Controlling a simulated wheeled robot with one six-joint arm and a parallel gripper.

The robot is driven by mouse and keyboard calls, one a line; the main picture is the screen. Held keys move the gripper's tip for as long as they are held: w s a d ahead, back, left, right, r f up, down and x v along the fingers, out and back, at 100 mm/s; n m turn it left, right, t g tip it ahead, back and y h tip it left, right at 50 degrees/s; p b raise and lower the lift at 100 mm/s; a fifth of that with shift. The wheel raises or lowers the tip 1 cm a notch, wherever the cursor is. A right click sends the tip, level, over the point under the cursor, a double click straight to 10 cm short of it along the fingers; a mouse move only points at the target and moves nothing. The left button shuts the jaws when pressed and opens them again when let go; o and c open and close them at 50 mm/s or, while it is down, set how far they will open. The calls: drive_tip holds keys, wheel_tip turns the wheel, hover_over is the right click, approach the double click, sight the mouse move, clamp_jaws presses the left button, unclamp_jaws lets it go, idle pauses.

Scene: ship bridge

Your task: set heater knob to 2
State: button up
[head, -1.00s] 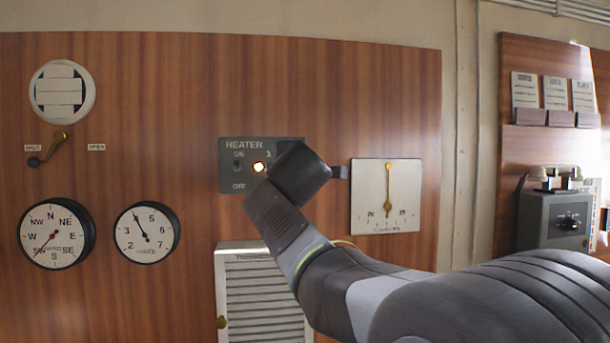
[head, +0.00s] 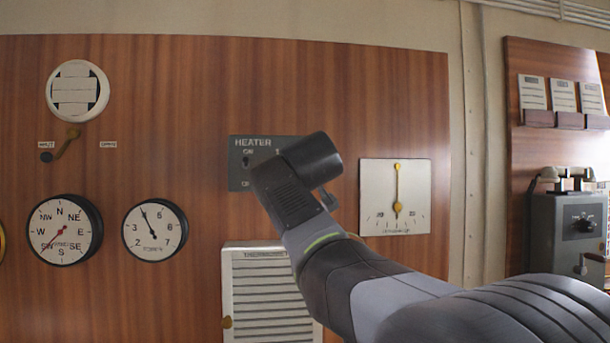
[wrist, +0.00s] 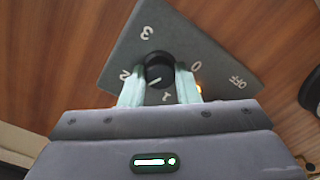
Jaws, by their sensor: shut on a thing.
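The grey heater panel (head: 240,150) is on the wood wall in the head view, partly hidden by my arm. The wrist view shows the panel (wrist: 210,52) turned, with 0, 1, 2, 3 and OFF marks. The round black heater knob (wrist: 158,66) is between the pale fingers of my gripper (wrist: 159,88), which is shut on it. The knob's white line points down-left in the wrist view, between the 1 and the 2. The knob is hidden behind my wrist in the head view.
An amber light (wrist: 199,90) glows beside the right finger. Round gauges (head: 155,229) and a brass lever (head: 66,146) are to the left.

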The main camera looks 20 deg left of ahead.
drive_tip(key=shift+m+b, duration=0.7)
drive_tip(key=shift+m, duration=0.8)
drive_tip(key=o, duration=1)
drive_tip(key=b+v, duration=0.2)
drive_tip(key=v, duration=1.1)
drive_tip(key=shift+s+d, duration=0.25)
drive_tip(key=shift+s, duration=0.1)
drive_tip(key=shift+w, duration=0.1)
